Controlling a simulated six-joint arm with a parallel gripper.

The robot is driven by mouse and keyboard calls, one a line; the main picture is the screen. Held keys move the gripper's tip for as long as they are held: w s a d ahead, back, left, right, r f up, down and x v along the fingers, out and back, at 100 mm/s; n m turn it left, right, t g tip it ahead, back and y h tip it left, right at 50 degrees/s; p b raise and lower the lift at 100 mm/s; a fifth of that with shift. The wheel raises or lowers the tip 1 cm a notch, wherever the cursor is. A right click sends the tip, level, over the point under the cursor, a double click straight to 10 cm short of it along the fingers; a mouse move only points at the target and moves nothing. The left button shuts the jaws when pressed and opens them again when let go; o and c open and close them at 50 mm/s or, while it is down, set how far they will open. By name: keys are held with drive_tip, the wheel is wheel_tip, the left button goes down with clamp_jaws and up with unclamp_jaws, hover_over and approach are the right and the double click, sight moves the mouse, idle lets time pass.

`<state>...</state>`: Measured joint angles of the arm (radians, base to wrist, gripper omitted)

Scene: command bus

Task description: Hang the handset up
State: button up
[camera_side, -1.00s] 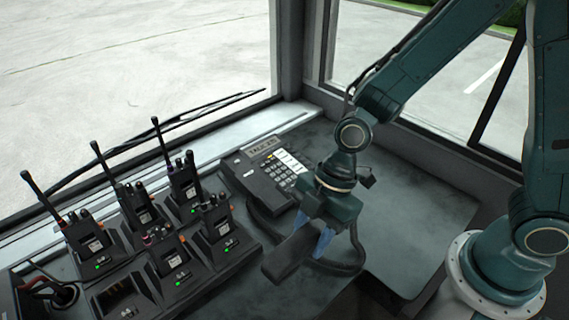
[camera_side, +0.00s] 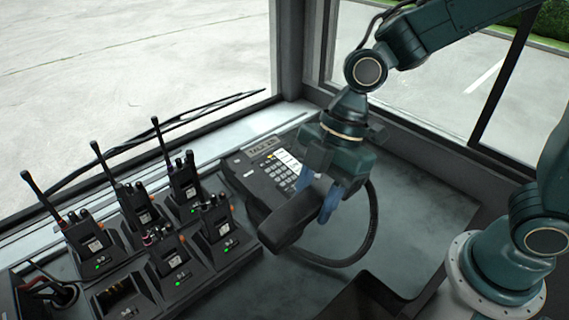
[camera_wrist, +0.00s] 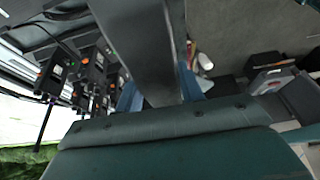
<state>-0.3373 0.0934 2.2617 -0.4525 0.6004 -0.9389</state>
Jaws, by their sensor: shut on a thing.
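The black handset (camera_side: 287,221) is held in my gripper (camera_side: 322,196), whose blue fingers are shut on it. In the side view it is tilted and held in front of the desk phone (camera_side: 262,172), overlapping its lower part in the picture. I cannot tell whether it touches the phone. The phone's keypad and display show to the left of my gripper. The handset's cord (camera_side: 371,225) loops down to the right and back below it. In the wrist view the handset (camera_wrist: 145,40) runs between the two blue fingers (camera_wrist: 160,95).
Several handheld radios (camera_side: 172,258) with antennas stand in a charger rack on the left; one front slot (camera_side: 122,298) is empty. The desk top (camera_side: 415,215) to the right is clear. A window and its sill (camera_side: 225,140) lie behind the phone.

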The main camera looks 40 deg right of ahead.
sight(306, 201)
idle(0.4)
drive_tip(key=shift+r, duration=2.45)
drive_tip(key=w+d+m+t+h, duration=0.2)
drive_tip(key=w+d+m+t, duration=0.15)
drive_tip(key=w+m, duration=0.75)
drive_tip(key=w+d+m+t+h, duration=0.2)
drive_tip(key=w+d+m, duration=0.35)
drive_tip(key=w, duration=1.05)
wheel_tip(306, 201, down, 12)
drive_tip(key=a+m, duration=0.1)
drive_tip(key=shift+s+a+t, duration=0.25)
drive_tip(key=shift+t, duration=0.1)
drive_tip(key=shift+f+m, duration=0.25)
drive_tip(key=shift+f, duration=4.1)
